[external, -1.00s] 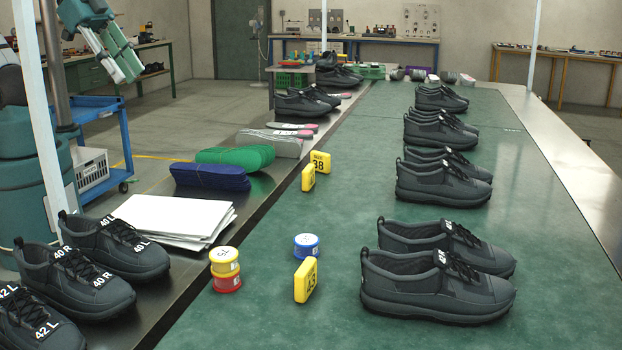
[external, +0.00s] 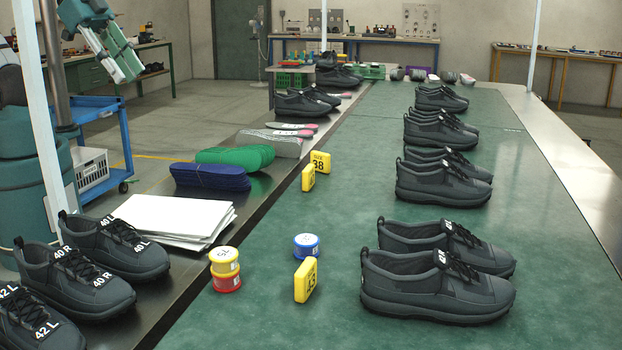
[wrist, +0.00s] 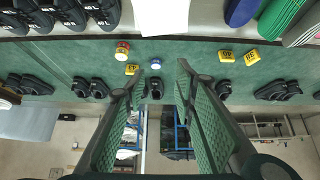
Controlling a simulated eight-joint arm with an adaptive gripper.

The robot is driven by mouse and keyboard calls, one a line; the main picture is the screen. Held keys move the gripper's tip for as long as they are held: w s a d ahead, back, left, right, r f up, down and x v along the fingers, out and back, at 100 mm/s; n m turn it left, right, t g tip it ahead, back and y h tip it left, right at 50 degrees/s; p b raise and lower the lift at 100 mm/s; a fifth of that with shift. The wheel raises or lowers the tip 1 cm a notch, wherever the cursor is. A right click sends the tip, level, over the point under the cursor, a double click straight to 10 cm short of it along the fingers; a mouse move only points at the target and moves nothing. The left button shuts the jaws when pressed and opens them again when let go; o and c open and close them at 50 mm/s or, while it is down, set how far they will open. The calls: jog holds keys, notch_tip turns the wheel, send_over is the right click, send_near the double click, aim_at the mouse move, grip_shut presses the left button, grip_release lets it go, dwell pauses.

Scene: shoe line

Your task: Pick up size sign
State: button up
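Several yellow size signs stand on the green table. The sign marked 43 (external: 306,280) is in front, left of the nearest shoes. The sign marked 38 (external: 320,162) stands farther back, with another yellow sign (external: 308,179) close by at its left. In the wrist view, signs 43 (wrist: 131,69), 40 (wrist: 225,56) and 38 (wrist: 251,58) lie beyond my fingers. My gripper (wrist: 160,74) is open and empty, its two green-padded fingers wide apart. In the external view, my gripper (external: 125,62) hangs at the upper left, far from the signs.
Blue (external: 306,246) and stacked yellow-red (external: 225,268) round containers stand near sign 43. Dark shoes (external: 436,287) line the table's right side. Labelled shoes (external: 75,280), white sheets (external: 172,220) and blue (external: 210,177) and green (external: 235,157) insoles lie along the left metal strip.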

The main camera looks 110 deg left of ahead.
jog(key=shift+o, duration=0.3)
jog(key=shift+w, duration=0.15)
dwell(0.4)
jog(key=n+g+h+b, duration=0.3)
jog(key=n+g+h, duration=0.3)
jog(key=n+h, duration=0.6)
send_over(308, 258)
jog(key=s+a, duration=0.3)
jog(key=s, duration=0.2)
notch_tip(308, 258, down, 16)
jog(key=n+y, duration=0.2)
jog(key=w+f+n+h, duration=0.1)
jog(key=f, duration=0.3)
jog(key=w+a+f+n+g+h, duration=0.1)
jog(key=w+f, duration=0.1)
jog(key=f, duration=0.3)
jog(key=w+f+g+h+b, duration=0.1)
jog(key=w+f, duration=0.1)
jog(key=f, duration=0.3)
jog(key=shift+w+a+f+n, duration=0.2)
jog(key=shift+w+a+n, duration=0.1)
jog(key=shift+n, duration=0.1)
jog(key=shift+a+f+h, duration=0.1)
jog(key=shift+f+h, duration=0.2)
jog(key=shift+f, duration=0.2)
jog(key=shift+x, duration=1.3)
